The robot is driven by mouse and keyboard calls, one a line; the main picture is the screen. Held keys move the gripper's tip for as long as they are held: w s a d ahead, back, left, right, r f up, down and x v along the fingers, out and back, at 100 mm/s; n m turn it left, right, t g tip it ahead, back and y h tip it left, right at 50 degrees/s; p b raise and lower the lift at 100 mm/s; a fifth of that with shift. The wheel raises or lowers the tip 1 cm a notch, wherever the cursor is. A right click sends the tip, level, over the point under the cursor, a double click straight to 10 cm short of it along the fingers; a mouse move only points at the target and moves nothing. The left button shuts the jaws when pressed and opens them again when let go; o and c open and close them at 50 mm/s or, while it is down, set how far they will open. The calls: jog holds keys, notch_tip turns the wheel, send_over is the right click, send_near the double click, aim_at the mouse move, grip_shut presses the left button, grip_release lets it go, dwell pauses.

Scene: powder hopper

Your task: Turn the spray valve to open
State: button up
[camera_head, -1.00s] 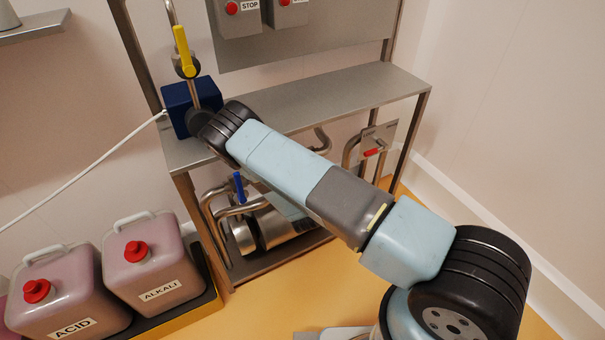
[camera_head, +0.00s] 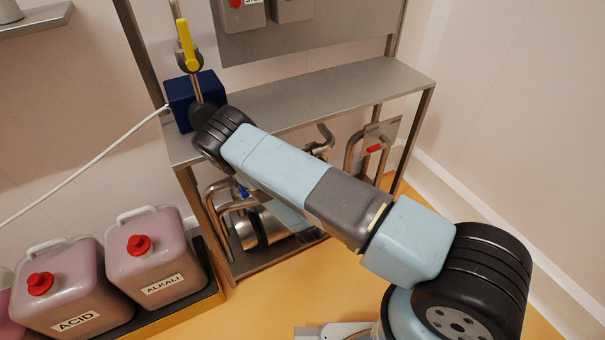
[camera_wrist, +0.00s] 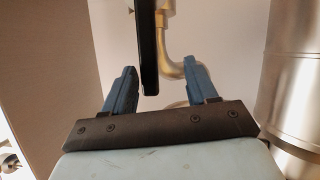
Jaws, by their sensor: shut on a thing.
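In the wrist view my gripper (camera_wrist: 160,88) has two blue fingers, one on each side of a long dark bar (camera_wrist: 148,45), which looks like a valve lever seen edge-on. In the head view the gripper is hidden behind my arm. A yellow lever (camera_head: 189,48) hangs on a pipe above a blue box. A blue lever (camera_head: 243,191) is partly covered by my arm. A red handle (camera_head: 375,148) is at the right. I cannot read which valve is the spray valve.
A steel shelf frame (camera_head: 385,83) surrounds the pipes. The blue box (camera_head: 180,94) with a white cable stands on its left end. The ALKALI can (camera_head: 143,263) and ACID can (camera_head: 60,291) stand at lower left. A metal cylinder (camera_wrist: 292,75) stands close at right of my gripper.

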jog(key=s, duration=0.8)
jog(key=shift+s+d+f, duration=0.2)
jog(key=shift+d+f, duration=0.05)
jog(key=shift+d, duration=0.2)
dwell(2.2)
